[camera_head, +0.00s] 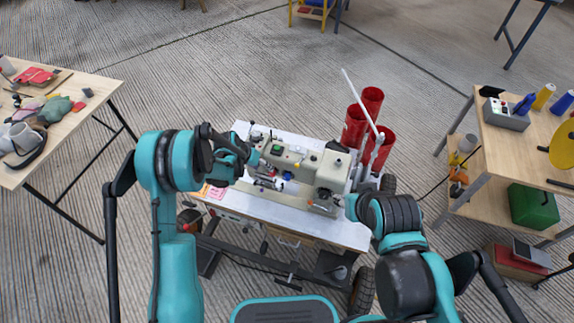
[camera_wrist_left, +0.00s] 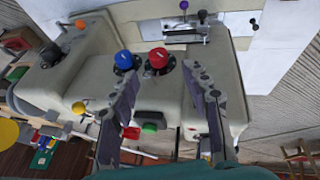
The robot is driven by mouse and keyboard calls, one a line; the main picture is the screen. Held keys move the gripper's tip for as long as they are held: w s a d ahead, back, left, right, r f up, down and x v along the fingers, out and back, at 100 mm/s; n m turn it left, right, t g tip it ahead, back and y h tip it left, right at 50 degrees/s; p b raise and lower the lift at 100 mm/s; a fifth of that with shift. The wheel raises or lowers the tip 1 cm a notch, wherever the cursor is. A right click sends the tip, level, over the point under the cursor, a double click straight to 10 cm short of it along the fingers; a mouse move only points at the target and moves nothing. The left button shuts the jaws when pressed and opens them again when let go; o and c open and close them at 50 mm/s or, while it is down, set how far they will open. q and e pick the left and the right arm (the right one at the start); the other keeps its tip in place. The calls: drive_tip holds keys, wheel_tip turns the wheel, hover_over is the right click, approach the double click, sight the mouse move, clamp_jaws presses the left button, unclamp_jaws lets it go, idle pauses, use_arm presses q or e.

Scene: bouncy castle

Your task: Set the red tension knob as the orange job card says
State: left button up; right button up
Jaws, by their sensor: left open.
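The red tension knob (camera_wrist_left: 158,58) stands on the beige sewing machine (camera_head: 322,168), beside a blue knob (camera_wrist_left: 123,60). My left gripper (camera_wrist_left: 160,76) is open and points at the red knob. In the left wrist view the knob shows just beyond the gap between the fingertips, with nothing gripped. In the head view my left gripper (camera_head: 252,160) is over the left end of the machine. An orange card (camera_head: 217,193) lies at the table's front left, beside a pink one; its writing is too small to read. My right arm reaches the machine's right side; its jaws are not clear.
Orange (camera_wrist_left: 80,24), purple (camera_wrist_left: 183,5) and yellow (camera_wrist_left: 78,107) knobs are also on the machine.

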use_arm(q)
drive_tip(key=b+x, duration=0.3)
drive_tip(key=x, duration=0.4)
drive_tip(key=shift+d+f, duration=0.25)
clamp_jaws()
